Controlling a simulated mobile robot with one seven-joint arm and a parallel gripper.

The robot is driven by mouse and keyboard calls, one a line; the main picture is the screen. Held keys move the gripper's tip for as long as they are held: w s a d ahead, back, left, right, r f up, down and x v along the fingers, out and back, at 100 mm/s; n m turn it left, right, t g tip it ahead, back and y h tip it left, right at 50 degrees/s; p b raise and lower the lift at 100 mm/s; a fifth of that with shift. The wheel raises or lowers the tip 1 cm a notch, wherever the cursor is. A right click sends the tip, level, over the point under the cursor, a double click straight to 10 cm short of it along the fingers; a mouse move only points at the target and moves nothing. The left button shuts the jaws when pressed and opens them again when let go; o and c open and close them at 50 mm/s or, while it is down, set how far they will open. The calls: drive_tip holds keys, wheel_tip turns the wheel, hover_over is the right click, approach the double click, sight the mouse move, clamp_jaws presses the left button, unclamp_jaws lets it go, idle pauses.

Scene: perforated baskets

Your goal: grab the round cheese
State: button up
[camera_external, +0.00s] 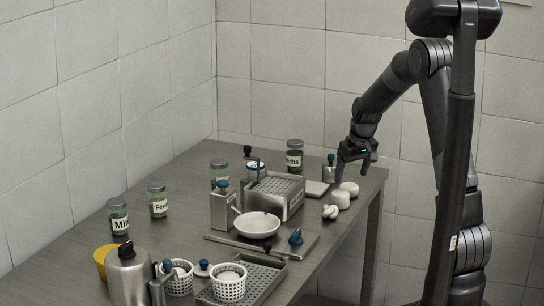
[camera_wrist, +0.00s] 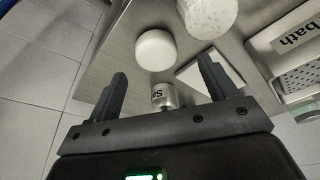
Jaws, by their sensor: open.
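Two pale round pieces stand close together near the table's right edge. In the wrist view, one is a smooth white round piece (camera_wrist: 155,50), which looks like the round cheese. The other is a larger speckled white piece (camera_wrist: 208,14). In the external view they show as a white piece farther back (camera_external: 350,187) and one just in front of it (camera_external: 340,200); I cannot tell for sure which is which. My gripper (camera_external: 357,168) is open and empty above them, pointing down. In the wrist view the smooth piece lies ahead of and between the fingertips (camera_wrist: 162,75), not touching them.
A metal box with a perforated top (camera_external: 274,194) stands left of the pieces. The table's right edge is near.

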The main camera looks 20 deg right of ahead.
sight(350, 185)
drive_tip(key=x, duration=0.5)
drive_tip(key=shift+d+f, duration=0.15)
drive_tip(key=shift+d, duration=0.1)
drive_tip(key=c, duration=1.1)
